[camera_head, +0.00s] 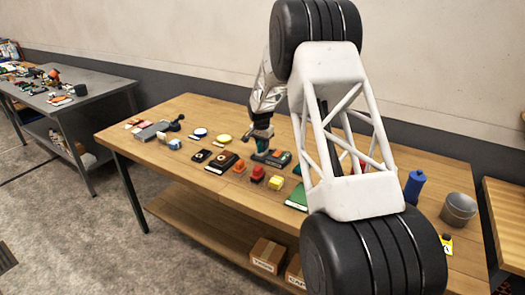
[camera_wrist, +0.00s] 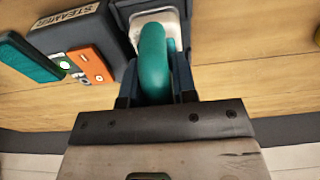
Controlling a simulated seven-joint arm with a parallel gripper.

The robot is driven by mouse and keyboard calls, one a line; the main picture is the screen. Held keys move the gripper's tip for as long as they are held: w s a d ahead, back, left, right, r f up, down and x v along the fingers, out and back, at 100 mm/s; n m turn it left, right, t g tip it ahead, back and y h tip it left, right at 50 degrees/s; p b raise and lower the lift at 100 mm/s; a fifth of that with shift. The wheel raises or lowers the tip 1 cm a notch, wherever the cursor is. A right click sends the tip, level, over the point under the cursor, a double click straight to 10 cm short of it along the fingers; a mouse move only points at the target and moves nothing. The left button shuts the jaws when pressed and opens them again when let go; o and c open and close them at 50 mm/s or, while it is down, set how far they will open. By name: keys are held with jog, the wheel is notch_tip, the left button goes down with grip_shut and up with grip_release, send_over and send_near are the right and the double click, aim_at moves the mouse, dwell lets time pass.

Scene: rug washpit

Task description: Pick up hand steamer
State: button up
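The hand steamer shows in the wrist view as a teal curved handle (camera_wrist: 153,62) with a pale and dark body beyond it. A dark block beside it carries a label reading "STEAMER" (camera_wrist: 75,13). My gripper (camera_wrist: 157,88) has its dark fingers on either side of the teal handle, with little or no gap. Whether the fingers press on it I cannot tell. In the head view my gripper (camera_head: 262,138) is low over the middle of the wooden table (camera_head: 160,112). The steamer is small and partly covered by the gripper there.
An orange item (camera_wrist: 92,66) and a teal item (camera_wrist: 28,58) lie left in the wrist view. In the head view, red and yellow blocks (camera_head: 267,177) sit nearby. A blue bottle (camera_head: 414,186) and a grey round container (camera_head: 459,208) stand at the right end.

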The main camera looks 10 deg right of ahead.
grip_shut()
jog(key=shift+r, duration=0.15)
jog(key=shift+r, duration=4.9)
jog(key=shift+c, duration=0.7)
grip_release()
grip_shut()
jog(key=s+a, duration=0.3)
jog(key=a, duration=1.7)
jog(key=shift+r, duration=0.35)
